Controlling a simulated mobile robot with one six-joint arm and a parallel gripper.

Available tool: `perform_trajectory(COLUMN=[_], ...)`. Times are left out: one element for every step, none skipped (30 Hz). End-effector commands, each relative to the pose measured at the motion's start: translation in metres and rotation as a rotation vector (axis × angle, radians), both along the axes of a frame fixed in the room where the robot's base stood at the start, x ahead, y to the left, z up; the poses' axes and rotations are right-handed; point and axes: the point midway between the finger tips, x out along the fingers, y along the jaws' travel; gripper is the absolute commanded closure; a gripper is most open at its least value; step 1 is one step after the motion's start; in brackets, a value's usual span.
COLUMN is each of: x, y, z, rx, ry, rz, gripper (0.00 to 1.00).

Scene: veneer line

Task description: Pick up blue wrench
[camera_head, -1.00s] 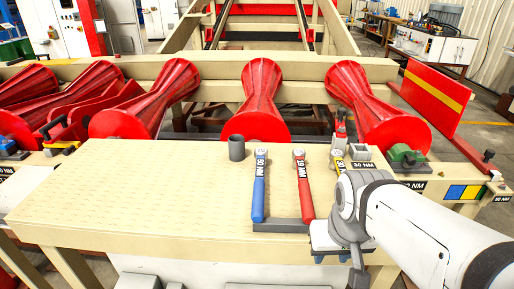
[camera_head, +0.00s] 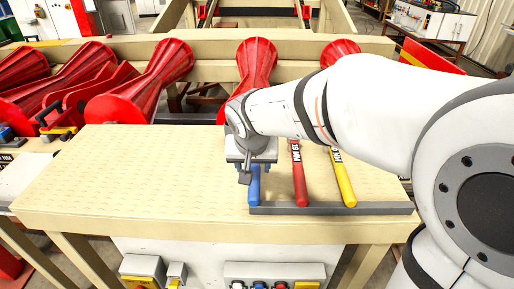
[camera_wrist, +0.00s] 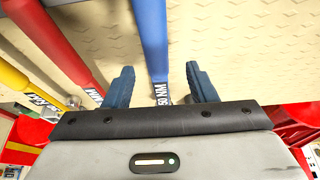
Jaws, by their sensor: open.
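The blue wrench (camera_head: 254,184) lies on the tan table with its handle end at a grey rail (camera_head: 330,208). In the head view my arm and wrist hide its upper part. The wrist view shows its blue shaft (camera_wrist: 151,35) and a "50 NM" label. My gripper (camera_wrist: 161,82) is open, with one dark blue finger on each side of the shaft near the label. I cannot tell how high the fingers are above the table. In the head view my gripper (camera_head: 252,166) is over the wrench, pointing down.
A red wrench (camera_head: 298,175) marked "19 NM" and a yellow wrench (camera_head: 343,180) lie to the right of the blue one. Red rollers (camera_head: 140,85) stand behind the table (camera_head: 130,185). The table's left part is clear.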

Motion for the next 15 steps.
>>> perform_trajectory(x=[0.002,0.003,0.006,0.007,0.009,0.012,0.014,0.017,0.020,0.022,0.024,0.025,0.027,0.027,0.028], y=[-0.001,-0.002,-0.002,-0.002,-0.003,-0.003,-0.003,-0.004,-0.004,-0.005,-0.005,-0.005,-0.005,-0.005,-0.005], z=[-0.007,-0.009,-0.013,-0.015,-0.018,-0.022,-0.026,-0.030,-0.035,-0.039,-0.044,-0.048,-0.051,-0.053,-0.055], rx=[-0.002,-0.002,-0.001,-0.003,-0.003,-0.002,-0.003,-0.002,-0.002,-0.002,-0.002,-0.003,-0.002,-0.003,-0.001], ry=[0.004,0.004,0.003,0.004,0.004,0.004,0.005,0.005,0.005,0.005,0.005,0.005,0.004,0.003,0.003], rz=[-0.002,-0.002,-0.002,-0.001,-0.001,-0.001,-0.001,-0.001,-0.002,-0.001,-0.001,0.000,0.001,0.001,0.001], gripper=[0.49,0.49,0.49,0.49,0.49,0.49,0.49,0.49,0.49,0.49,0.49,0.49,0.49,0.49,0.49])
